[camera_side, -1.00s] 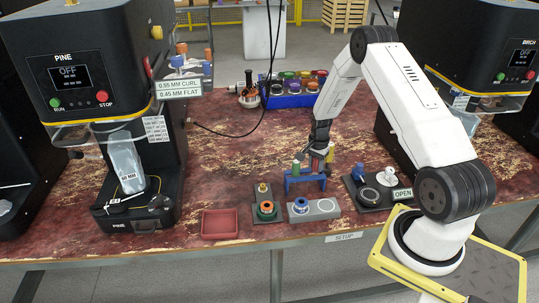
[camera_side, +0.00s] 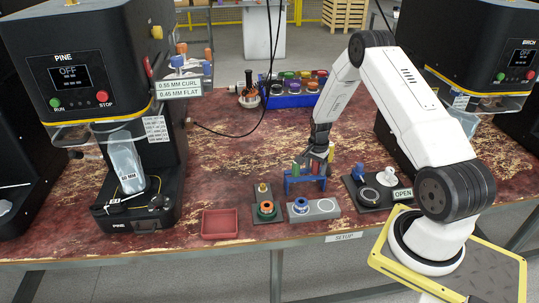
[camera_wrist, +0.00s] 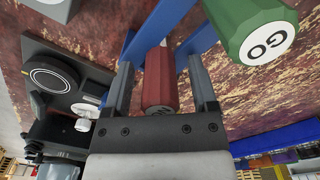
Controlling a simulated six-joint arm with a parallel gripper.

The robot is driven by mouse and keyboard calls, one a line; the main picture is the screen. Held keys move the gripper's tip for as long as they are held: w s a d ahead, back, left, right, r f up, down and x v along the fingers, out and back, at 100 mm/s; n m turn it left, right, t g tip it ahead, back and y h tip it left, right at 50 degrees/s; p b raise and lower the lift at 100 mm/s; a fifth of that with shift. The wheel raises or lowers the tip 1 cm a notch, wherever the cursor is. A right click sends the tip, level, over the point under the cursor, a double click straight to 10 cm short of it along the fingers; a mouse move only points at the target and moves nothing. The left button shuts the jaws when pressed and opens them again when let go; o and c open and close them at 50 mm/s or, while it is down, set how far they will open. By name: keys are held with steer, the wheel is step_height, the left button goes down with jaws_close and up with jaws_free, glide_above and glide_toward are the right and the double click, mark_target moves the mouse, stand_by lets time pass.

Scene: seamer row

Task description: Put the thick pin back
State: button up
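A blue rack (camera_side: 304,185) stands on the table near its front. A green-handled pin marked GO (camera_wrist: 264,36) and a red-handled pin (camera_wrist: 159,82) are at the rack; both handles also show in the side view, green (camera_side: 296,169) and red (camera_side: 315,168). My gripper (camera_wrist: 160,80) is open, with one finger on each side of the red handle and a visible gap on both sides. In the side view my gripper (camera_side: 321,155) is just above the rack's right part. The pins' lower ends are hidden. I cannot tell which pin is thicker.
A red tray (camera_side: 220,223), a grey block with a spool (camera_side: 313,210) and a dark fixture with an OPEN sign (camera_side: 376,190) stand around the rack. A blue bin of spools (camera_side: 292,97) is behind. The PINE machine (camera_side: 100,100) is at the left.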

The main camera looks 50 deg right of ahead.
steer(key=shift+r, duration=0.1)
steer(key=shift+r, duration=6.3)
steer(key=shift+a, duration=0.1)
steer(key=a+r+n+t, duration=0.1)
steer(key=a+r+n, duration=0.25)
steer(key=a, duration=0.45)
steer(key=a+r+n, duration=0.2)
steer(key=a+n, duration=0.2)
steer(key=a, duration=0.3)
steer(key=s+a+r+n, duration=0.1)
steer(key=s+a+n, duration=0.4)
steer(key=a, duration=0.2)
steer(key=s+a+r+n+t, duration=0.1)
steer(key=s+a+r+n, duration=0.1)
steer(key=s+a+n, duration=0.2)
steer(key=a+n, duration=0.1)
steer(key=a, duration=0.2)
steer(key=shift+s+a+t, duration=0.25)
steer(key=shift+s+t, duration=0.05)
steer(key=shift+s, duration=0.05)
